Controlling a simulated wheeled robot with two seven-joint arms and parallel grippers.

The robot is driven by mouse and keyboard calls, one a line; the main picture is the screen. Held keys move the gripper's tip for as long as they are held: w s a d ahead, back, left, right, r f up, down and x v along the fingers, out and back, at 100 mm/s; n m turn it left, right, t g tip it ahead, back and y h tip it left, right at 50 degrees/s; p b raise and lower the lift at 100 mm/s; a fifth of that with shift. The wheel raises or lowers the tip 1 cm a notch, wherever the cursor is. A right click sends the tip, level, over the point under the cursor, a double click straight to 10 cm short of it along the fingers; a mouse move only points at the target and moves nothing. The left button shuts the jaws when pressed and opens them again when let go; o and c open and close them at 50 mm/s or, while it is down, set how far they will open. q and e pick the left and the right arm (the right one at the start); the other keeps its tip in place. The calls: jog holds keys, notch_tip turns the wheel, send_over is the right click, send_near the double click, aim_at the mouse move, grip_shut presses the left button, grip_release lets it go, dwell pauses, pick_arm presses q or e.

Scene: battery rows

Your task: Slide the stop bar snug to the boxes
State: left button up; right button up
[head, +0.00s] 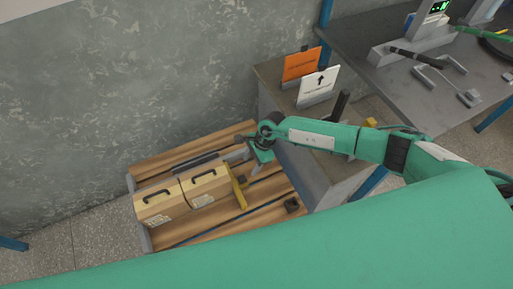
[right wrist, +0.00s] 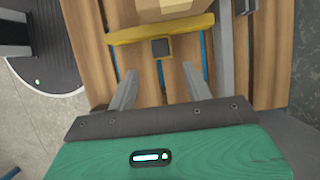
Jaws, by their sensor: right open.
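Two tan boxes with black handles, a left one (head: 158,205) and a right one (head: 207,188), stand side by side on a slatted wooden deck (head: 270,193). The yellow stop bar (head: 240,194) lies across the slats just right of the right box. I cannot tell whether they touch. In the right wrist view the stop bar (right wrist: 190,27) has a dark square block (right wrist: 160,48) at its middle, and part of a box (right wrist: 170,9) shows beyond it. My right gripper (right wrist: 160,82) is open and empty, its fingers short of the bar. My left gripper is not in view.
A grey cabinet (head: 275,95) with an orange sign (head: 301,64) and a white sign (head: 318,86) stands beside the deck's right end. A grey rail (head: 195,161) runs behind the boxes.

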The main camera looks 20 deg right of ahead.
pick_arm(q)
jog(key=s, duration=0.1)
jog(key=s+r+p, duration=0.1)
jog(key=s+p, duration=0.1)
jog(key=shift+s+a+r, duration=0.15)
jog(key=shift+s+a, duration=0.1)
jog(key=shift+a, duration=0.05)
pick_arm(e)
jog(key=v, duration=0.5)
jog(key=shift+r, duration=0.2)
